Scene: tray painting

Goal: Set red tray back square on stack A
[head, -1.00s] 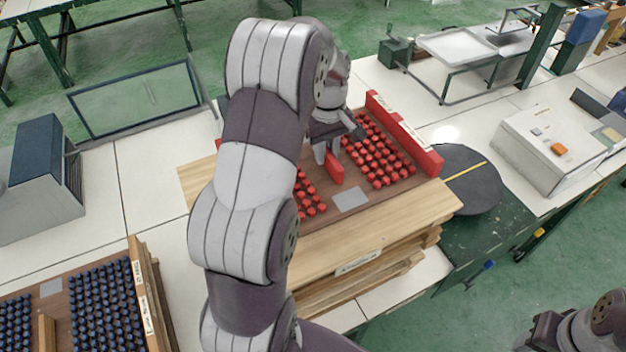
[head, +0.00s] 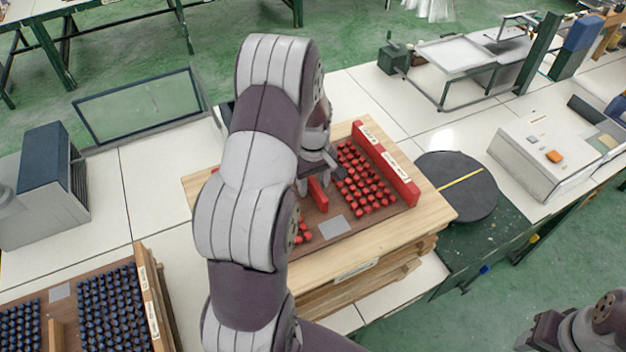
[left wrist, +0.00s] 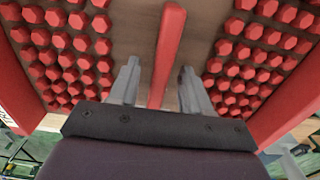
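The red tray has a brown floor, several red knobs, a grey patch and a red end wall (head: 388,165). It lies on the wooden stack (head: 350,255); a label on the stack's front is too small to read. Bare wood shows around the tray's right end, and its edges look about parallel to the stack's. My left gripper (head: 317,190) is low over the tray's middle. In the left wrist view its fingers (left wrist: 159,72) stand open astride the red centre bar (left wrist: 168,45), with gaps on both sides. My arm hides the tray's left part. My right gripper (head: 540,332) is at the lower right, its fingers unclear.
A tray of dark blue knobs (head: 60,292) stands at the lower left. A black round turntable (head: 470,200) with a yellow line is close to the stack's right side. A grey control box (head: 540,150) stands farther right. Bare white tabletop lies behind the stack.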

